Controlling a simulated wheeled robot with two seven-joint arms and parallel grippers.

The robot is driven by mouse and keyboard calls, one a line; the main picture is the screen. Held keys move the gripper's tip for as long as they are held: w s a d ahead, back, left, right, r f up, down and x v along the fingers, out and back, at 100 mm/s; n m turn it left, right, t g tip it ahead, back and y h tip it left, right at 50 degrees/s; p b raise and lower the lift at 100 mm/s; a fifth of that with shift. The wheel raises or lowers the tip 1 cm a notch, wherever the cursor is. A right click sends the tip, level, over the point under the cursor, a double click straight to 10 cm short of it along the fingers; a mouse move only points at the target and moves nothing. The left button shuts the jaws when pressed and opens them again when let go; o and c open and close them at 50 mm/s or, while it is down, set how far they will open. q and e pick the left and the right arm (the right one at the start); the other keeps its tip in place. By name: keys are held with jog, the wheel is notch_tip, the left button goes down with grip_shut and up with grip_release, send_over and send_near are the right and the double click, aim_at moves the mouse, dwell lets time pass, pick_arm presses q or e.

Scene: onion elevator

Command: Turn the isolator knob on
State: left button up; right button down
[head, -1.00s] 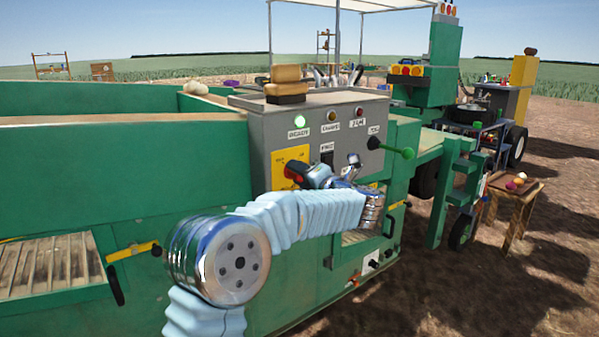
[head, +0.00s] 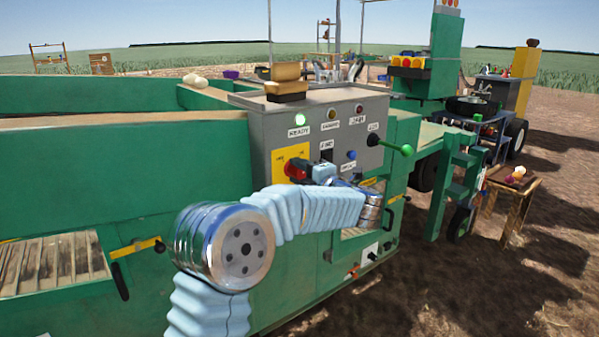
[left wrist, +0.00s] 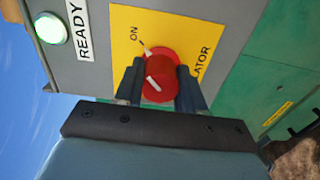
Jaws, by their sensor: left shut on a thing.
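The isolator knob is red and round, on a yellow plate (head: 281,157) on the grey control panel (head: 262,138). In the left wrist view the knob (left wrist: 160,76) sits between my left gripper's dark fingers (left wrist: 160,88), which are shut on it from both sides. A white mark on the knob and a white tick near the word ON show on the plate (left wrist: 180,33); the two are not in line. In the head view my left gripper (head: 297,169) is at the plate and covers part of it. My right gripper is not in view.
A lit green READY lamp (head: 301,119) is on the panel. A blue button (head: 351,155) and a green-knobbed lever (head: 407,150) are to the right of my gripper. A small wooden table (head: 515,184) stands at right.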

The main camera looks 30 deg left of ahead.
pick_arm(q)
jog(key=o, duration=1)
jog(key=shift+o, duration=0.2)
jog(key=b+v, duration=0.2)
jog(key=v, duration=1.2)
jog(key=shift+a+f, duration=0.1)
jog(key=shift+f, duration=0.05)
